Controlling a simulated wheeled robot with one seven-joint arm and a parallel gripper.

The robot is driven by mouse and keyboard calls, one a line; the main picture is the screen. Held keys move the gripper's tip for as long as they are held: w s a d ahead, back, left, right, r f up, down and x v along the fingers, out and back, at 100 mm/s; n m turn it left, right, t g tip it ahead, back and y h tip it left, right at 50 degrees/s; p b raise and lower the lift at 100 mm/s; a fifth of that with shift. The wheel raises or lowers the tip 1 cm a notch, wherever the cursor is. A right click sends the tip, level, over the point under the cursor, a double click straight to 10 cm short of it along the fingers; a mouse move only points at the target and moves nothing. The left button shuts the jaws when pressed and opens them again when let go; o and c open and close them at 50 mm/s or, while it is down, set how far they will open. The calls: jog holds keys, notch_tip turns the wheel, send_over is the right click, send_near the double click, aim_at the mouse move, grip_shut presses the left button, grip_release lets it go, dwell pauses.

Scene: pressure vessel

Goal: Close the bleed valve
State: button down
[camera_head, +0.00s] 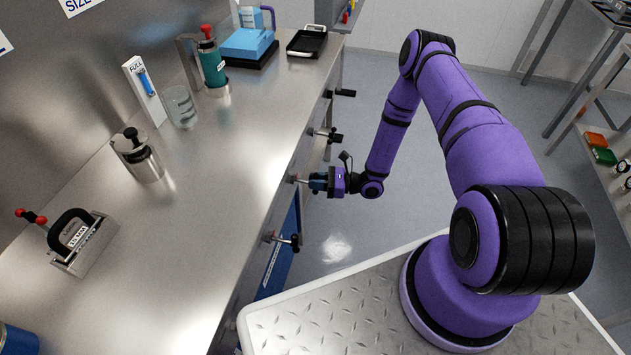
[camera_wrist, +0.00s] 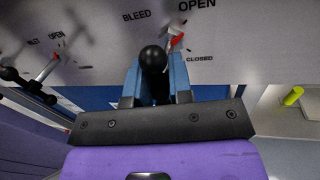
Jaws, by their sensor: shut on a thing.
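The bleed valve's handle (camera_wrist: 153,60) ends in a round black knob in the wrist view, below the panel word BLEED. My gripper (camera_wrist: 154,82) has its two blue fingers on either side of this knob and is shut on it. The valve's red pointer (camera_wrist: 177,39) lies between the OPEN and CLOSED marks. In the head view my gripper (camera_head: 318,182) is at the bench's front face, on a valve handle there. My fingers hide most of that handle.
The inlet valve handle (camera_wrist: 32,85) is left of the bleed valve in the wrist view. In the head view other handles (camera_head: 325,134) (camera_head: 283,239) stick out on both sides of my gripper. The steel bench (camera_head: 215,175) bears several tools. Open floor (camera_head: 335,235) lies beside the bench.

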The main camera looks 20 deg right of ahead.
jog(key=m, duration=0.4)
jog(key=shift+y, duration=0.4)
jog(key=m, duration=0.2)
jog(key=m+t, duration=0.1)
jog(key=m, duration=0.2)
jog(key=shift+w+f+t, duration=0.1)
jog(key=shift+f+t, duration=0.05)
jog(key=shift+t, duration=0.15)
jog(key=m, duration=0.2)
jog(key=m+t, duration=0.1)
jog(key=m, duration=0.2)
jog(key=shift+w+d+f+t, duration=0.1)
jog(key=shift+f+t, duration=0.05)
jog(key=shift+t, duration=0.15)
jog(key=shift+w+f+m+t, duration=0.1)
jog(key=shift+m+t, duration=0.4)
jog(key=shift+m, duration=1.9)
jog(key=shift+h, duration=0.3)
jog(key=c, duration=1.1)
grip_release()
jog(key=shift+c, duration=0.2)
jog(key=shift+d, duration=0.1)
